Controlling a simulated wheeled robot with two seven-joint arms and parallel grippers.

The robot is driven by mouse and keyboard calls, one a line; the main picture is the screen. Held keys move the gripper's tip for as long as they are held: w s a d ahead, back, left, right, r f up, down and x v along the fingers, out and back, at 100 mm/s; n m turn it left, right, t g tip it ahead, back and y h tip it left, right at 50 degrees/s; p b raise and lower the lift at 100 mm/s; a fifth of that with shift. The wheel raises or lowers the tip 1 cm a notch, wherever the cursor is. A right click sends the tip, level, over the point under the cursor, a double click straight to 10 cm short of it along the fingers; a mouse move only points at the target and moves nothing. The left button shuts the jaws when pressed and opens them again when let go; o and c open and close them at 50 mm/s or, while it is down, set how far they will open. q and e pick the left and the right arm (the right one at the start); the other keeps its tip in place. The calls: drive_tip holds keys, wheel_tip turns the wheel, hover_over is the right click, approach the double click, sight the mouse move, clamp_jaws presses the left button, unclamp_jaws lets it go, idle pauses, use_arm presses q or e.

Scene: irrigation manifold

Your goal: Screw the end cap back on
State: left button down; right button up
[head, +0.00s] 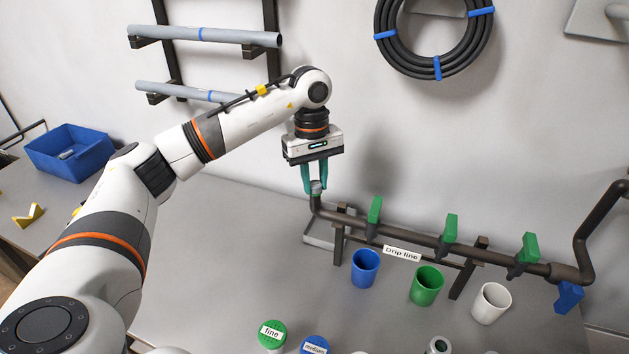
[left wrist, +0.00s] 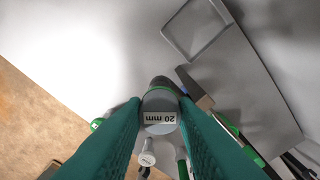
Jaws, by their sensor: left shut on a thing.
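My left gripper (head: 316,186) points down at the left end of the dark manifold pipe (head: 412,237). Its teal fingers are shut on a grey end cap (head: 316,187). In the left wrist view, the cap (left wrist: 159,112) sits between the fingers (left wrist: 160,122) and bears a "20 mm" label. The cap is right at the pipe's upturned end (head: 316,203), in line with it. I cannot tell how far it is threaded on. My right gripper is not in view.
A shallow grey tray (head: 320,241) lies under the pipe end. Green valve handles (head: 450,228) stand along the pipe. Blue (head: 365,268), green (head: 427,285) and white (head: 491,303) cups stand in front. A blue bin (head: 70,153) is at far left.

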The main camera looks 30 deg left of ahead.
use_arm(q)
drive_tip(key=shift+m, duration=0.3)
drive_tip(key=shift+d+f+m+b, duration=0.1)
drive_tip(key=shift+m+b, duration=0.35)
drive_tip(key=shift+m, duration=1.65)
drive_tip(key=m+b, duration=0.1)
drive_tip(key=m, duration=0.1)
drive_tip(key=shift+m+g+y, duration=0.3)
drive_tip(key=shift+m, duration=1)
